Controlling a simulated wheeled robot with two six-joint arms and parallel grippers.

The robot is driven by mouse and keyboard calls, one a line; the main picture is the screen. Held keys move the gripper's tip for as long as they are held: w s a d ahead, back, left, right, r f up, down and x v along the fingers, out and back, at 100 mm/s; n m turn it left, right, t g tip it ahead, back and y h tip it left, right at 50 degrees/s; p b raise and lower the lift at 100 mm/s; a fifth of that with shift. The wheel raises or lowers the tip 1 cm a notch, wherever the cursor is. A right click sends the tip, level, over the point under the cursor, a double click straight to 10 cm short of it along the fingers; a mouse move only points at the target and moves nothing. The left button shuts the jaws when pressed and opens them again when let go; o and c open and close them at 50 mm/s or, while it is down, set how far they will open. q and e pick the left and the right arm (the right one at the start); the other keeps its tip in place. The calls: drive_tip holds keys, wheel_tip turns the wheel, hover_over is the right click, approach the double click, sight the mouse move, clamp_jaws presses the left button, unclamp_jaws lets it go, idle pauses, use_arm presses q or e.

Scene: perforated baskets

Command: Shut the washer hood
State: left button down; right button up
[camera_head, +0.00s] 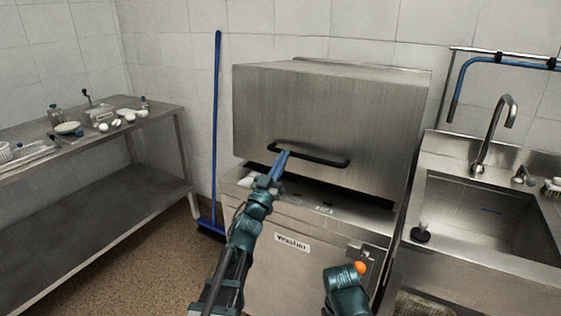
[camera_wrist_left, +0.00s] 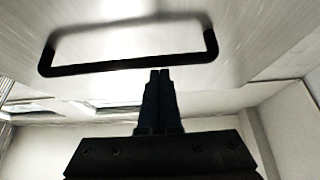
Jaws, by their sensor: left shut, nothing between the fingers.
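The washer's hood (camera_head: 330,115) is a large brushed-metal box with a black bar handle (camera_head: 318,158) low on its front. A dark gap shows between its lower edge and the washer base (camera_head: 292,243), which carries a "Washer" label. My left gripper (camera_head: 284,153) is shut and empty, its blue fingers pointing up at the left part of the handle. In the left wrist view the closed fingertips (camera_wrist_left: 160,73) are at the handle bar (camera_wrist_left: 130,64), overlapping its edge; I cannot tell whether they touch. My right gripper is not in view; only part of that arm shows.
A steel sink (camera_head: 480,215) with a tap (camera_head: 497,125) stands right of the washer. A steel table (camera_head: 95,140) with small dishes is at the left. A blue-handled broom (camera_head: 215,130) leans on the wall between table and washer.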

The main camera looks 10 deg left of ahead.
sight(293, 161)
use_arm(q)
drive_tip(key=f+b, duration=0.2)
drive_tip(key=w+f+b, duration=0.1)
drive_tip(key=f, duration=0.1)
drive_tip(key=w+f+b, duration=0.1)
drive_tip(key=f+b, duration=0.1)
drive_tip(key=shift+w+d+f+b, duration=0.2)
drive_tip(key=shift+d+f+b, duration=0.1)
drive_tip(key=shift+d+f, duration=0.05)
drive_tip(key=shift+w+f, duration=0.15)
drive_tip(key=shift+w, duration=0.05)
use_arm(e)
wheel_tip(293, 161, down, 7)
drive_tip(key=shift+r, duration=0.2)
use_arm(q)
drive_tip(key=shift+r, duration=0.25)
